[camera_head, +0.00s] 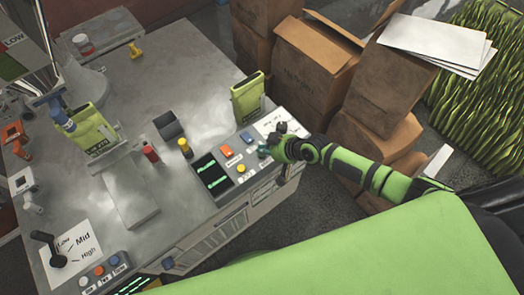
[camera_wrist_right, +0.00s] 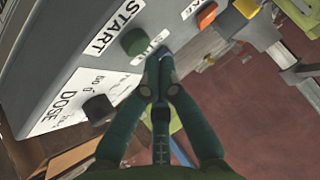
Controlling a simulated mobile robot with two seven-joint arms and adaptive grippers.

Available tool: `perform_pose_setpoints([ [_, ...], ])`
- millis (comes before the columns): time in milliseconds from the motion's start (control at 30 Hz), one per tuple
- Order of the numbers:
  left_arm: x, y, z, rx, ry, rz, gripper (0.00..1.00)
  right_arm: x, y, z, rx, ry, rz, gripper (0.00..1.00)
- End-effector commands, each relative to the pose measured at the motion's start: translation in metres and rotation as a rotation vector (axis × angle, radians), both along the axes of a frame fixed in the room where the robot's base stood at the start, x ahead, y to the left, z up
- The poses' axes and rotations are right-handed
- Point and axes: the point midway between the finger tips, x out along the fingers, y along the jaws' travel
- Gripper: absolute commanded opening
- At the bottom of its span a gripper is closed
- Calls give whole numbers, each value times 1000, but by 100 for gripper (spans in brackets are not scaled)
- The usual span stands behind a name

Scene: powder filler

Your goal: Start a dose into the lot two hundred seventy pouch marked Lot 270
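A green pouch (camera_head: 90,132) with a white label stands upright at the left, by the filler. A second green pouch (camera_head: 247,100) stands behind the control panel. I cannot read a lot number on either. The panel has a green button (camera_wrist_right: 133,42) beside the word START, a blue button (camera_wrist_right: 162,52) next to it, and a dark dose knob (camera_wrist_right: 97,108) on a white DOSE dial. My right gripper (camera_head: 268,150) is over the panel's right end. In the wrist view its fingers (camera_wrist_right: 157,78) are together and empty, just short of the buttons; contact is unclear. My left gripper is out of view.
A Low-Mid-High lever (camera_head: 45,240) sits front left. Cardboard boxes (camera_head: 310,75) stand behind the right arm. A red-capped bottle (camera_head: 150,152) stands mid-table.

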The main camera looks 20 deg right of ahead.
Motion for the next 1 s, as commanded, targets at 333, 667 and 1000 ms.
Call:
perform_pose_setpoints([
  [333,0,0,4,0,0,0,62,0,0,4,0,0,0,0],
  [667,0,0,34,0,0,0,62,0,0,37,0,0,0,0],
  [1000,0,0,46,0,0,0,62,0,0,49,-1,0,1,0],
])
